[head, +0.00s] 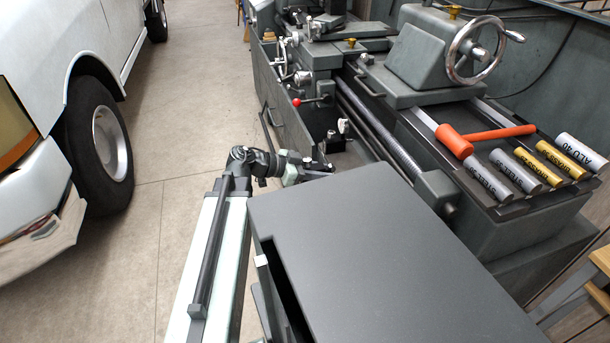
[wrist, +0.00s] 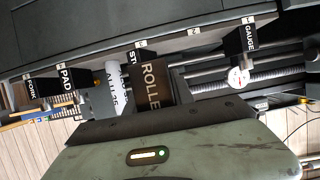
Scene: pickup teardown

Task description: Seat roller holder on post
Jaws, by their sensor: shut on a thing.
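My gripper (head: 318,166) reaches out beyond the grey cabinet toward the front of the lathe. In the wrist view my gripper (wrist: 152,108) shows its dark jaws shut on the roller holder. The roller holder (wrist: 151,84) is a dark brown block with white letters reading "ROLLE", the rest cut off, and it sits tilted just beyond the jaws. In the head view I cannot tell the holder apart from the dark jaws. The post is not clearly visible, and I cannot tell whether the holder touches it.
Dark holders marked PAD (wrist: 66,78) and GAUGE (wrist: 248,36) show beyond the gripper; a white dial (wrist: 238,77) is by the latter. The grey cabinet top (head: 380,260) is bare. The lathe (head: 400,95) stands beyond. A white truck (head: 60,60) borders the open floor (head: 190,130).

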